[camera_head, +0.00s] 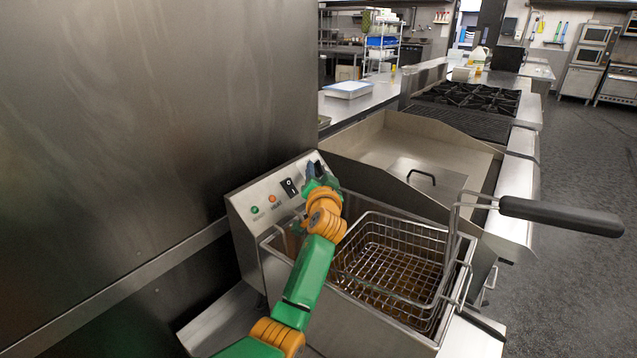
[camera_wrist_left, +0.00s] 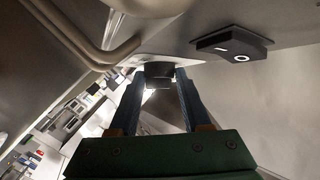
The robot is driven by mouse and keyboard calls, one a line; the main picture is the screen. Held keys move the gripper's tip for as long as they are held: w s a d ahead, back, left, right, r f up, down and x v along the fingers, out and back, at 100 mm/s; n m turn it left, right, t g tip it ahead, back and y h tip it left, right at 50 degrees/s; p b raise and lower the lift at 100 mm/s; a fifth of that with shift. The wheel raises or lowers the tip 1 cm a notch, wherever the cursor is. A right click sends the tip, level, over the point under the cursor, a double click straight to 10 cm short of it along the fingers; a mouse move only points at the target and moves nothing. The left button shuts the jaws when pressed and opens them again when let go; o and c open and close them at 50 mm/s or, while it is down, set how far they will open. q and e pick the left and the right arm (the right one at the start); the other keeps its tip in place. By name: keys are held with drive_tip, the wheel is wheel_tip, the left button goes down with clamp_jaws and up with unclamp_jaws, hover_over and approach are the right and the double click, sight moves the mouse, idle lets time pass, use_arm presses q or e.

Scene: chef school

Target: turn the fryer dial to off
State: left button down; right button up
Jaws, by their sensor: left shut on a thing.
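The fryer (camera_head: 360,290) stands in front of me with a slanted control panel (camera_head: 240,208) at its back left. My left gripper (camera_head: 314,171) reaches over the fryer to the right end of that panel. In the left wrist view, the dark round dial (camera_wrist_left: 158,72) sits between the tips of the two fingers, and the gripper (camera_wrist_left: 160,80) is shut on it. In the head view the gripper mostly hides the dial. I cannot read the dial's setting. My right gripper is in neither view.
A black rocker switch (camera_head: 289,187) sits left of the dial and also shows in the wrist view (camera_wrist_left: 236,46). A wire basket (camera_head: 395,262) with a long black handle (camera_head: 560,215) fills the fryer's right side. A steel wall stands close on the left.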

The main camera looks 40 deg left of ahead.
use_arm(q)
drive_tip(key=shift+c, duration=1.8)
unclamp_jaws()
drive_tip(key=v, duration=0.7)
drive_tip(key=shift+b, duration=0.35)
